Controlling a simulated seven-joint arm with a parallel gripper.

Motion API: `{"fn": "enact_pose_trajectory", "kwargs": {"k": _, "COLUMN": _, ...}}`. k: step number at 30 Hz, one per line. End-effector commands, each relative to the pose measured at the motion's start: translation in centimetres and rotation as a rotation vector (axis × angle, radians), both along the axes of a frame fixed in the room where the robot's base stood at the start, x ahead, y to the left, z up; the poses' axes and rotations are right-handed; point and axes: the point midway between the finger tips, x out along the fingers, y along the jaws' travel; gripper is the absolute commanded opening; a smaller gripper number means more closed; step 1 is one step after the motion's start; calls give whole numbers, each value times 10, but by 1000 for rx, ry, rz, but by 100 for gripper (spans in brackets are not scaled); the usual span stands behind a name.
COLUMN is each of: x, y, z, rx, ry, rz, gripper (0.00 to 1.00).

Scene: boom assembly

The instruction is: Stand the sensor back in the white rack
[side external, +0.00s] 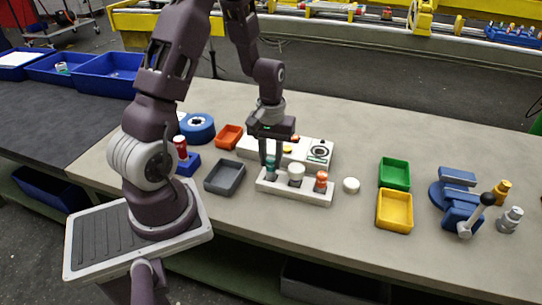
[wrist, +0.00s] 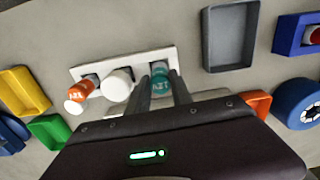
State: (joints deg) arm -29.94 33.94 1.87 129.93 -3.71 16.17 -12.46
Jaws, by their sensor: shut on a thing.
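The white rack (side external: 293,194) lies on the bench in front of my arm, and it also shows in the wrist view (wrist: 108,66). A teal cylinder with a printed label (side external: 270,170), apparently the sensor, is at the rack's left end in the side view. It also shows in the wrist view (wrist: 160,84). My gripper (side external: 270,158) points down with its fingers on either side of the teal cylinder, shut on it. The cylinder looks upright at its slot; whether its base is fully seated is hidden.
A pale panel (side external: 318,146) lies behind. Green (side external: 394,174) and yellow (side external: 394,212) trays are farther right.

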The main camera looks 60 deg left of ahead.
Motion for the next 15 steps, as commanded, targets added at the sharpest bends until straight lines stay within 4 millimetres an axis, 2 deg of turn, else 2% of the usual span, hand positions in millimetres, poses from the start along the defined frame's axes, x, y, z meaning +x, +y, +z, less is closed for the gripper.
{"fn": "enact_pose_trajectory", "kwargs": {"k": 15, "x": 0, "y": 0, "z": -16, "rx": -1, "ry": 1, "rz": 0, "gripper": 0}}
